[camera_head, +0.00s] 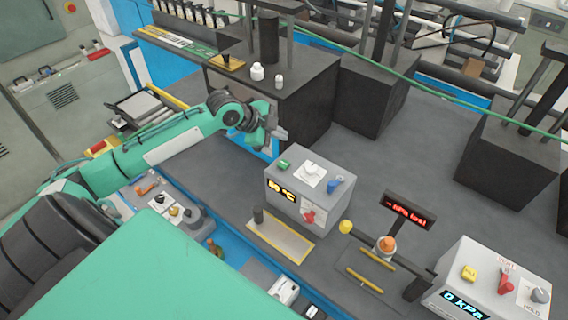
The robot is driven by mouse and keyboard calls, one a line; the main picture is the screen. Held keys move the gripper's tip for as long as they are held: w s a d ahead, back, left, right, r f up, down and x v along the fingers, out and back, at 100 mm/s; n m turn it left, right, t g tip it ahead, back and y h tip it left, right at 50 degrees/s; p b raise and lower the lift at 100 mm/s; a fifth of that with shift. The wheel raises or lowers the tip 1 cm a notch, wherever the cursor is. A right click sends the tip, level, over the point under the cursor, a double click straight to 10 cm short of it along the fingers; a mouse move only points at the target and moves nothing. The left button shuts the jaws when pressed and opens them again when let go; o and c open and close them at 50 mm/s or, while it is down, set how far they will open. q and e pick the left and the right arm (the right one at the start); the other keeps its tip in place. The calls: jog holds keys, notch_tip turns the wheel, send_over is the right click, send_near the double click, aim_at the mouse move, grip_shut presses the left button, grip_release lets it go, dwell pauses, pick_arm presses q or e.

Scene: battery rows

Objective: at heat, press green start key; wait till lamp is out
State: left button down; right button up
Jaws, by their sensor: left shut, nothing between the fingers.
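The grey heat box (300,193) stands on the dark bench in the middle of the view. Its lit yellow display (281,189) shows a °C reading, its digits too small to read surely. The green start key (284,165) is on its top at the back left. A white plate with a white knob (311,169) and a blue part (335,184) are beside it; a red knob (309,217) is on the front. I cannot tell which part is the lamp. My left gripper (279,135) is shut and empty, behind and above the green key, apart from it. My right gripper is not visible.
A second box (480,284) at the right shows kPa. A red-lettered sign (409,211) and an orange-topped part (386,244) stand between the boxes. A yellow-edged tray (280,238) lies in front. Large dark blocks (368,95) stand behind. A green cable crosses above.

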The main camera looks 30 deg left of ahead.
pick_arm(q)
jog(key=f, duration=0.1)
jog(key=b, duration=0.5)
send_over(280, 164)
notch_tip(280, 164, down, 6)
jog(key=shift+f, duration=0.2)
jog(key=shift+f+b, duration=0.35)
jog(key=shift+f, duration=0.05)
dwell(0.5)
dwell(0.6)
jog(key=shift+f, duration=0.2)
jog(key=shift+f, duration=0.25)
jog(key=shift+f, duration=0.15)
dwell(0.4)
